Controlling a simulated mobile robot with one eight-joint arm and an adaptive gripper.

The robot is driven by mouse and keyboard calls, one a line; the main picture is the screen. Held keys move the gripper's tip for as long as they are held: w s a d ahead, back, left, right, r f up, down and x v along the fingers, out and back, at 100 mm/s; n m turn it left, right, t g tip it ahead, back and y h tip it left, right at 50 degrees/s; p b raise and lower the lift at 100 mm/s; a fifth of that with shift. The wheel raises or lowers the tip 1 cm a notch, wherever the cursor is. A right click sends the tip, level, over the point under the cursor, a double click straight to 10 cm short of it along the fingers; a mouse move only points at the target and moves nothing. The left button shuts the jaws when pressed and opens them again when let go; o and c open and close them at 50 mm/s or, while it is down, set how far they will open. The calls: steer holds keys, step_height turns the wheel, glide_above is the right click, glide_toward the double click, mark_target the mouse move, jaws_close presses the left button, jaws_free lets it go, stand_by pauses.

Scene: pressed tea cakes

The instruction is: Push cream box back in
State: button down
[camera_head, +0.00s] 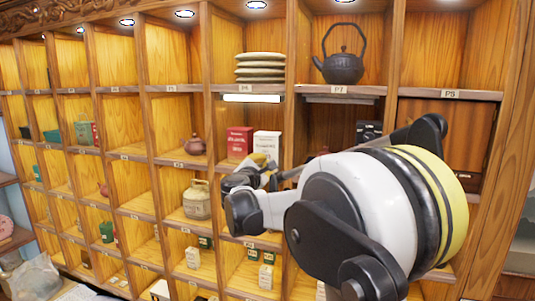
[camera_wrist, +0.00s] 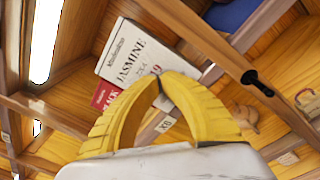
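The cream box (camera_head: 267,143) stands upright beside a red box (camera_head: 239,142) in a cubby of the wooden shelf. Its lower part is hidden behind my gripper (camera_head: 264,163) in the head view. In the wrist view the cream box (camera_wrist: 128,52) shows the word JASMINE on its front and looks tilted because the camera is rolled. My gripper (camera_wrist: 161,78) has its yellow fingertips together with nothing between them. The tips overlap the box's lower front in the picture; I cannot tell whether they touch it. The red box (camera_wrist: 104,95) is partly hidden behind the left finger.
Wooden dividers and shelf edges (camera_head: 245,88) frame the cubby closely. A brown teapot (camera_head: 195,145) stands in the cubby to the left. A beige jar (camera_head: 197,200) stands lower left.

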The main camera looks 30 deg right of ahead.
mark_target(269, 157)
steer(key=shift+x, duration=2.85)
steer(key=b+v, duration=0.1)
steer(key=v, duration=1.5)
